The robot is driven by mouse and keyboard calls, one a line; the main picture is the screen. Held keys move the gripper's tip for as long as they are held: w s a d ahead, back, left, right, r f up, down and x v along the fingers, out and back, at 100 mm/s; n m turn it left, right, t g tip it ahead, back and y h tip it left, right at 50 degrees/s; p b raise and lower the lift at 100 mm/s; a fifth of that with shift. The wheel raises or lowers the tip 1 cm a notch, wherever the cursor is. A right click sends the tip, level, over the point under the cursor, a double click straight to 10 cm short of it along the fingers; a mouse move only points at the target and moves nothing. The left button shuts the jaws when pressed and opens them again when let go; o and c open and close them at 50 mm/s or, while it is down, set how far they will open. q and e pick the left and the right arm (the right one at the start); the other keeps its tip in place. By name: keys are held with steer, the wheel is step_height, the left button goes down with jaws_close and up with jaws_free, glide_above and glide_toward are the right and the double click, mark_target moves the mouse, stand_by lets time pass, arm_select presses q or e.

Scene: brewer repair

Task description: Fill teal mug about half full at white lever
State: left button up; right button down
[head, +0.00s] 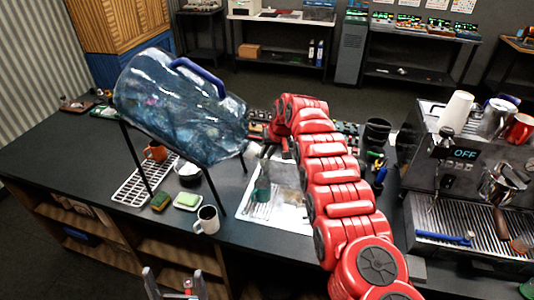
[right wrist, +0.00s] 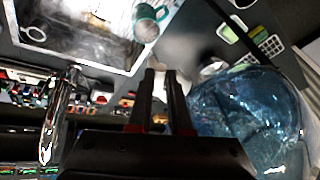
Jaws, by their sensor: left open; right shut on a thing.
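The teal mug (head: 262,188) stands on the white sheet on the counter, below the spout of the large blue water bottle (head: 175,108). It also shows in the right wrist view (right wrist: 148,24); how much water is in it cannot be told. The bottle lies tilted on a dark stand, neck toward the right. The white lever (head: 251,149) is at its neck. My right gripper (right wrist: 162,74) is at the white tap and shut on the lever, its fingers nearly together; my red arm largely hides it in the head view. My left gripper (head: 173,284) is open and empty at the bottom edge.
The espresso machine (head: 470,170) is at the right. The front left counter is clear.

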steer(key=shift+f, duration=0.1)
steer(key=shift+a+m+t+h+b, duration=0.15)
steer(key=shift+a+m+h+b, duration=0.3)
steer(key=shift+m+b, duration=0.55)
steer(key=shift+a+m+t+h+b, duration=0.2)
steer(key=shift+a+m+h+b, duration=0.2)
steer(key=shift+m+b, duration=0.6)
steer(key=shift+a+m+t+h+b, duration=0.15)
steer(key=shift+a+m+h+b, duration=0.25)
steer(key=shift+m+b, duration=0.6)
steer(key=shift+a, duration=0.1)
steer(key=c, duration=0.8)
jaws_free()
steer(key=shift+c, duration=0.2)
